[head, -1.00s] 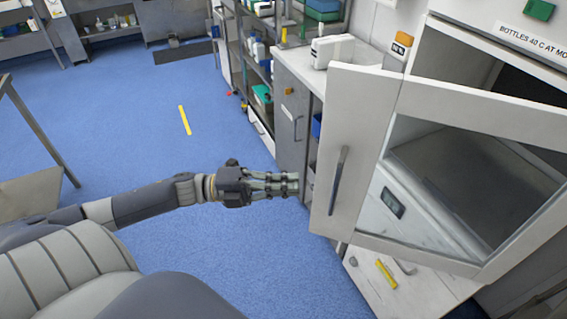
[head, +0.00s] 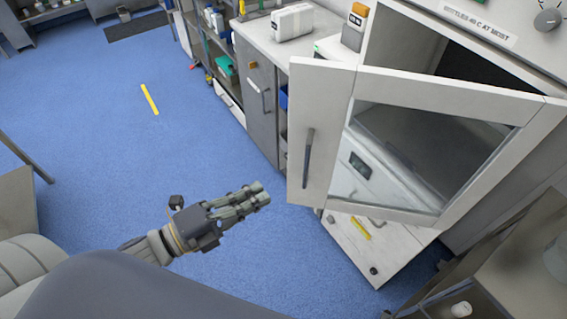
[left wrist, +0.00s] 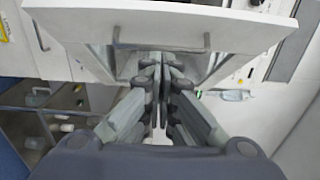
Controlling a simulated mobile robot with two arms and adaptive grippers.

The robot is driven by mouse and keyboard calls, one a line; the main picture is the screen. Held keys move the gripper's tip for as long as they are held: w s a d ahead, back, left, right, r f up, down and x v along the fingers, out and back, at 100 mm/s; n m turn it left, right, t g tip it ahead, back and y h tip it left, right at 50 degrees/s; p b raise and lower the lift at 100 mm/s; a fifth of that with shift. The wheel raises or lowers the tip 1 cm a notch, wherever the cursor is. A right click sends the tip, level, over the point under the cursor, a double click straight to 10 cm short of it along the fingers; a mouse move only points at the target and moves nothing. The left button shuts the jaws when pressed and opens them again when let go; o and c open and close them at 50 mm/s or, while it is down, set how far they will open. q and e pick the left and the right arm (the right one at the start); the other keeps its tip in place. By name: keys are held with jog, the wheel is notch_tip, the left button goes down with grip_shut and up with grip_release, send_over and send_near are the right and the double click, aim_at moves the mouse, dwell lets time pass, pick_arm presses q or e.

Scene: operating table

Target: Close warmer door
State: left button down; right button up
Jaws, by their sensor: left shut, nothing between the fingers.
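The warmer door (head: 345,190) stands open in the head view, swung out from the warmer cabinet (head: 405,40). It has a white frame, a glass pane and a dark vertical handle (head: 308,158) near its left edge. My left gripper (head: 262,193) is shut and empty, to the left of the door and apart from the handle in the picture. In the left wrist view, the closed fingers (left wrist: 160,98) point at a white panel with a handle (left wrist: 205,42), which looks like the door. My right gripper is not in view.
A counter (head: 275,40) with a white box (head: 293,22) stands left of the warmer, above a grey cabinet. A pale surface with a yellow item (head: 361,228) lies below the door. Blue floor (head: 130,140) is clear on the left.

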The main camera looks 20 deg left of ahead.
pick_arm(q)
jog(key=w+d+p, duration=0.3)
jog(key=w, duration=0.6)
jog(key=shift+d, duration=0.3)
